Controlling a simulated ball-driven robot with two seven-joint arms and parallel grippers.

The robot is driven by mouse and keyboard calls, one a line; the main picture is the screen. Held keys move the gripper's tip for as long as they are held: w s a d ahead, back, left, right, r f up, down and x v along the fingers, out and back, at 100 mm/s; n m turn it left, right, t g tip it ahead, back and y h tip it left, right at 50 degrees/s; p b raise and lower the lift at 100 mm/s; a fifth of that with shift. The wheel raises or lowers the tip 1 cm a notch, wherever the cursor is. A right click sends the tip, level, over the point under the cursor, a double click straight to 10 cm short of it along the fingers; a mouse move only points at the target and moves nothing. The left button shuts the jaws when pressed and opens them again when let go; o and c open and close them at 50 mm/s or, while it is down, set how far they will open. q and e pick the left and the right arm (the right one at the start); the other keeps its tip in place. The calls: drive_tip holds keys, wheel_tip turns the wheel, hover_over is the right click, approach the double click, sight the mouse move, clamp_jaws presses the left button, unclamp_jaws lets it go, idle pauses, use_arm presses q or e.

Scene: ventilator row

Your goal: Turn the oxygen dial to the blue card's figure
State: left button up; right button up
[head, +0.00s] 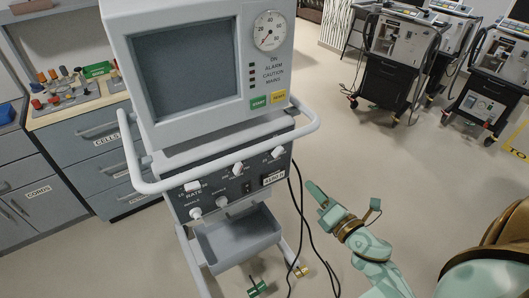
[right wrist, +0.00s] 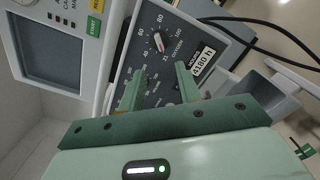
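The ventilator (head: 185,75) stands in the middle of the head view, with its knob panel below the screen. The oxygen dial (right wrist: 158,42), a white knob with a red mark on a scale from 21 to 100, shows in the right wrist view. It is the rightmost upper knob (head: 277,152) in the head view. My right gripper (head: 344,196) is open and empty, right of the panel. In the right wrist view its fingers (right wrist: 158,85) are apart, with the dial beyond their tips. I cannot make out a blue card. My left gripper is out of view.
A grey handle rail (head: 305,125) runs around the ventilator above the panel. Dark cables (head: 298,215) hang beside it. An hours label (right wrist: 203,62) sits by the dial. A cluttered counter (head: 75,112) is at left; other ventilators (head: 395,65) stand behind at right.

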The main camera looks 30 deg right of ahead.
drive_tip(key=n, duration=0.1)
approach(281, 152)
drive_tip(key=shift+n, duration=0.3)
drive_tip(key=w, duration=0.9)
drive_tip(key=shift+f+p, duration=0.25)
drive_tip(key=shift+p, duration=0.05)
drive_tip(key=shift+c, duration=0.3)
clamp_jaws()
